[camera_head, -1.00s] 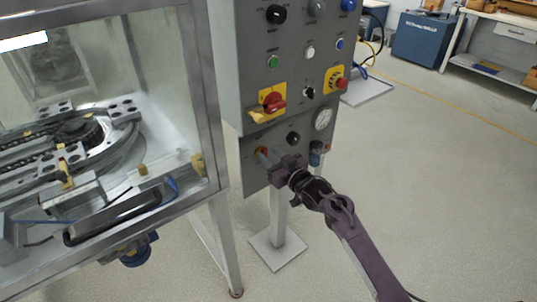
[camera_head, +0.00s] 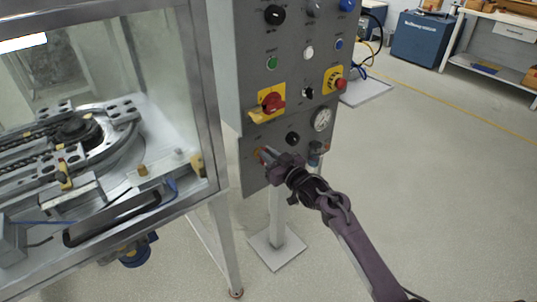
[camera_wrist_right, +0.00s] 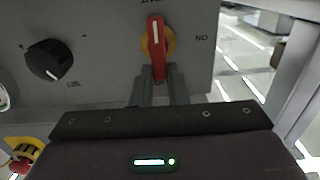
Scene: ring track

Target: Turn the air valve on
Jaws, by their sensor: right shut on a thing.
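The air valve has a red handle with a white line on a yellow-orange round base, low on the grey control panel. In the right wrist view the red handle (camera_wrist_right: 156,48) runs nearly straight up and down in the picture, and an ON label shows upside down to its right. My right gripper (camera_wrist_right: 160,88) is shut on the lower end of the handle, one grey finger on each side. In the head view my right gripper (camera_head: 268,155) reaches the panel's lower left and mostly covers the valve. My left gripper is not in view.
A black knob (camera_head: 292,139), a pressure gauge (camera_head: 321,120) and a red switch on a yellow plate (camera_head: 271,103) are close to the valve. The glass-walled cabinet (camera_head: 212,100) stands left of the panel. Open floor lies to the right.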

